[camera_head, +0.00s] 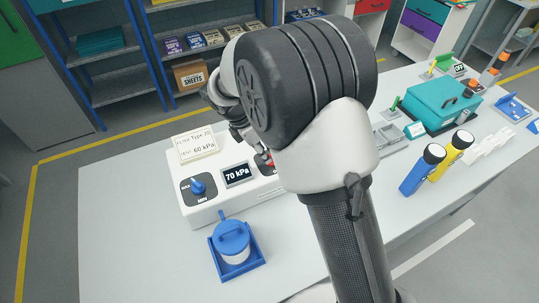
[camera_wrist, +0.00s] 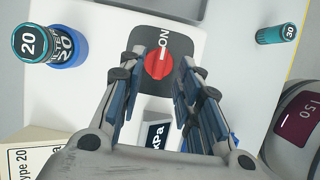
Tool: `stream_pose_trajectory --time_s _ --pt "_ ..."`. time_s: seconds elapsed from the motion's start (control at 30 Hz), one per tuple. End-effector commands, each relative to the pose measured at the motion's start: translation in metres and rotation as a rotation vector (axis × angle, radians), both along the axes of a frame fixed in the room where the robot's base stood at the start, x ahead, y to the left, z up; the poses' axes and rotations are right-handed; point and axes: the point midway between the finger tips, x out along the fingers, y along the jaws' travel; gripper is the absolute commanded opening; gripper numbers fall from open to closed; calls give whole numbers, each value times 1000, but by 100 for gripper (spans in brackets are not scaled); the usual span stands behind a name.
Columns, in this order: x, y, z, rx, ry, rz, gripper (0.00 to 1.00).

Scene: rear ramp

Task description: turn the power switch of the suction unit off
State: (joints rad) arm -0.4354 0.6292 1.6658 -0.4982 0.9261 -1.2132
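The suction unit is a white box (camera_head: 213,206) on the table, with a display (camera_head: 237,175) reading 70 kPa. Its power switch is a red round knob (camera_wrist: 156,66) on a dark plate; its white mark points at the word ON. In the head view only a bit of the red knob (camera_head: 265,158) shows beside my arm. My gripper (camera_wrist: 163,52) is open, with its two fingers on either side of the knob in the wrist view; I cannot tell whether they touch it. In the head view my arm hides most of the gripper.
A blue pressure dial (camera_head: 198,186) sits on the unit's left. A sign (camera_head: 196,146) reading 60 kPa stands behind it. A lidded canister in a blue tray (camera_head: 238,272) stands in front. Blue and yellow flashlights (camera_head: 422,170) and a teal case (camera_head: 445,104) are to the right.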

Motion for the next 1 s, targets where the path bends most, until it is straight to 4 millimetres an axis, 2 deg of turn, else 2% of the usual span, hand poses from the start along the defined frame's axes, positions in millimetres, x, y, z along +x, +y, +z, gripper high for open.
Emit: stream_pose_trajectory --time_s 0.03,0.2,0.57,1.0 --pt "1 -4 -10 -2 2 -1 32" --pt "3 -9 -25 -1 2 -1 32" --pt "4 -11 -28 0 0 0 32" --pt "4 -11 -28 0 1 0 3"
